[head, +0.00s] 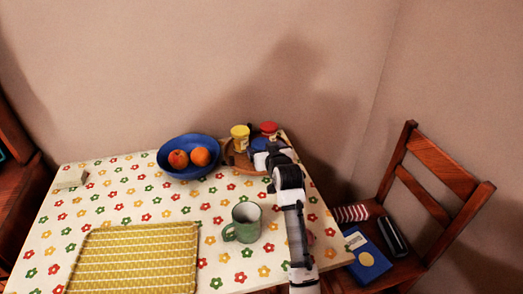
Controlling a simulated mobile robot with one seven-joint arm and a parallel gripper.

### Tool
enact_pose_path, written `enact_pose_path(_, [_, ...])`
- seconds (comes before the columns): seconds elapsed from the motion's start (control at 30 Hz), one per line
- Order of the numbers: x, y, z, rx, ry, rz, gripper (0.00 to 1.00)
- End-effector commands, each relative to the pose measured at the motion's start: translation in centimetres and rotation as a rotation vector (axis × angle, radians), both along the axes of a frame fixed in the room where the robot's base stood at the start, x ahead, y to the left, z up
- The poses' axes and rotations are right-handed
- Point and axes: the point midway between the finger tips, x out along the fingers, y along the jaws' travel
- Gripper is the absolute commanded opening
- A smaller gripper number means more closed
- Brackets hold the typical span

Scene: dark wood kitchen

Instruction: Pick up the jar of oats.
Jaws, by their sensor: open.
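Two jars stand in a round brown tray (229,153) at the back right of the table. One jar has a yellow lid (240,131), and its body shows partly below the lid. The other has a red lid (268,127), and its body is mostly hidden behind my arm. I cannot read any label, so I cannot tell which one holds oats. My gripper (262,146) is open, over the right part of the tray, close to both jars. Its fingertips are hard to make out, and I cannot tell whether it touches a jar.
A blue bowl (174,169) with two orange-red fruits stands left of the tray. A green mug (245,222) stands in front, near my arm. A yellow woven mat (135,260) covers the front left. The wall is close behind. A chair (440,200) with several items is at right.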

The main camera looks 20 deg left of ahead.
Motion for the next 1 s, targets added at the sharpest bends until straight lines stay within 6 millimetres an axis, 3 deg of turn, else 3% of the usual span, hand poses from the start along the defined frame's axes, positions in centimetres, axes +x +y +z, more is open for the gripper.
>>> enact_pose_path(0.43, [3.6,2.8,-1.4,-0.001,0.0,0.0,0.86])
enact_pose_path(0.77, [4.1,3.1,-1.7,0.0,0.0,0.0,0.86])
enact_pose_path(1.0, [4.0,3.1,-1.7,0.0,0.0,0.0,0.56])
